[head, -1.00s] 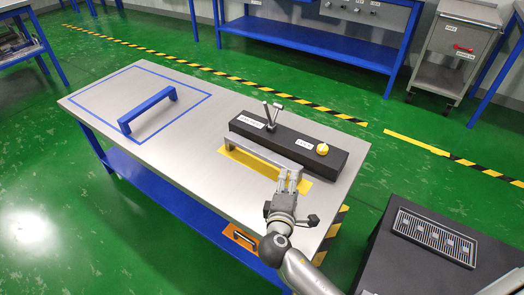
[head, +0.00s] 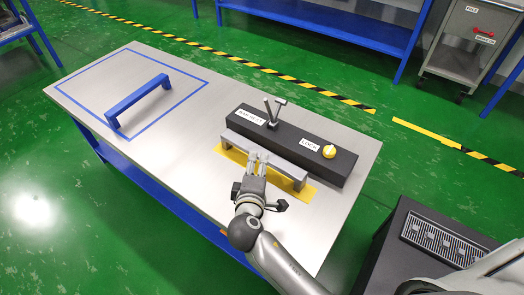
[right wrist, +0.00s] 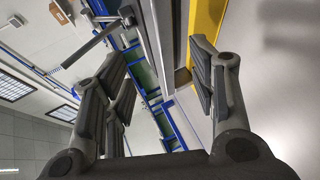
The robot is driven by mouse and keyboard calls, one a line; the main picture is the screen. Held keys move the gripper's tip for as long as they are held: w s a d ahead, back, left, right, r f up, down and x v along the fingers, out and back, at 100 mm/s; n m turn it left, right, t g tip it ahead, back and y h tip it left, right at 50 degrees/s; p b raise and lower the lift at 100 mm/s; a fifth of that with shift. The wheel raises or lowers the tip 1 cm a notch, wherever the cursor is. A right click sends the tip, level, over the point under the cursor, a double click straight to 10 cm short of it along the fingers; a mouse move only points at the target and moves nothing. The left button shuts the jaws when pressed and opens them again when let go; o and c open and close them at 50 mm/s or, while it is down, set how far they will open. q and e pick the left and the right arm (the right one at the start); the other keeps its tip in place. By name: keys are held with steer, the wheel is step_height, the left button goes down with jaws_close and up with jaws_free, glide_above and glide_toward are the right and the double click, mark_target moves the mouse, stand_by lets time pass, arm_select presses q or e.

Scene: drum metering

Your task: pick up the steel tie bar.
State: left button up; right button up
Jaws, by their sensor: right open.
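The steel tie bar (head: 286,167) is a grey, bridge-shaped bar with a leg at each end. It stands on a yellow patch (head: 314,192) on the metal table, along the front of a black box. My right gripper (head: 258,158) is at the middle of the bar, its fingertips overlapping it in the head view. In the right wrist view its jaws (right wrist: 163,70) are open, and a grey length that looks like the bar (right wrist: 164,32) runs up between them. I cannot tell whether the fingers touch it. My left gripper is not in view.
The black box (head: 310,148) carries a lever (head: 272,113) and a yellow knob (head: 329,152) close behind the bar. A blue bar (head: 138,97) stands inside a blue taped outline (head: 190,108) at the table's left. The table (head: 185,150) between is clear.

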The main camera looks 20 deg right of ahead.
mark_target(261, 152)
steer(key=shift+x, duration=1.15)
steer(key=shift+w+d+f, duration=0.2)
steer(key=shift+w+d, duration=0.05)
steer(key=shift+w, duration=0.25)
steer(key=shift+b+x, duration=0.75)
steer(key=shift+x, duration=1.65)
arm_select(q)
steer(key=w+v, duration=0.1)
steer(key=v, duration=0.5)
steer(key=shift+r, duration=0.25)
arm_select(e)
steer(key=shift+s+d+f, duration=0.15)
jaws_close()
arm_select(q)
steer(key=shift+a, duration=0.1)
